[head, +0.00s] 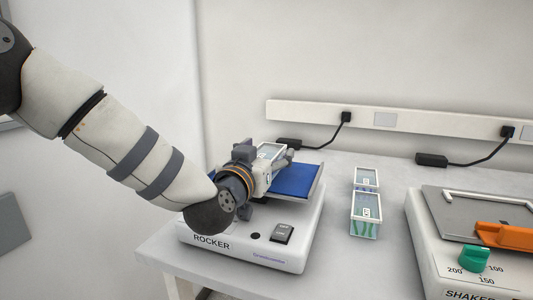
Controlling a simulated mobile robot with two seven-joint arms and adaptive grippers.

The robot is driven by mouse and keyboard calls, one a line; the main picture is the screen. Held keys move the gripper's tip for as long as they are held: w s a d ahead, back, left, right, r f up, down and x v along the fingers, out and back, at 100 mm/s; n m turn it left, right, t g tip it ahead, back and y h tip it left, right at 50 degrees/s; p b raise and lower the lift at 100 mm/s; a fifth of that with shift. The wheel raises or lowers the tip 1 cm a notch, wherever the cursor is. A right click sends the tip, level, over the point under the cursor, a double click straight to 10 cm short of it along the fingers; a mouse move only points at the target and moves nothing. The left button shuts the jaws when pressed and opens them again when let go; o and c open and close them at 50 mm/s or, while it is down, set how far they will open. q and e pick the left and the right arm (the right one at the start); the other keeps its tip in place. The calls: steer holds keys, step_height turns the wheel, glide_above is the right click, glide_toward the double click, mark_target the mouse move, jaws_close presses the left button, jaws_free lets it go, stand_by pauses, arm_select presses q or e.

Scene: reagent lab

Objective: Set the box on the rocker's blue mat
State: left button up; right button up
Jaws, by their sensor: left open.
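The rocker (245,253) is a white machine with a tilted platform and a blue mat (295,181). A small clear box (269,150) with a white rim and label shows at the mat's back left. My left gripper (279,162) is over the mat's left part, at this box, and is open. The gripper hides the box's lower part, so I cannot tell whether the fingers touch it or whether it sits flat. Two similar boxes stand on the table right of the rocker, the near one (366,212) and the far one (366,178). My right gripper is out of view.
A shaker (440,262) with a grey platform, an orange part (503,236) and a green knob (474,259) stands at the right. A power strip (420,122) with black cables runs along the back wall. The table (345,265) is clear in front of the two boxes.

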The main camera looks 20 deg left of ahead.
arm_select(q)
steer(key=shift+r, duration=0.1)
steer(key=shift+s+r, duration=0.1)
steer(key=shift+s, duration=0.2)
steer(key=s+p, duration=0.1)
steer(key=s, duration=1)
steer(key=shift+s+a+p, duration=0.2)
steer(key=shift+p, duration=0.15)
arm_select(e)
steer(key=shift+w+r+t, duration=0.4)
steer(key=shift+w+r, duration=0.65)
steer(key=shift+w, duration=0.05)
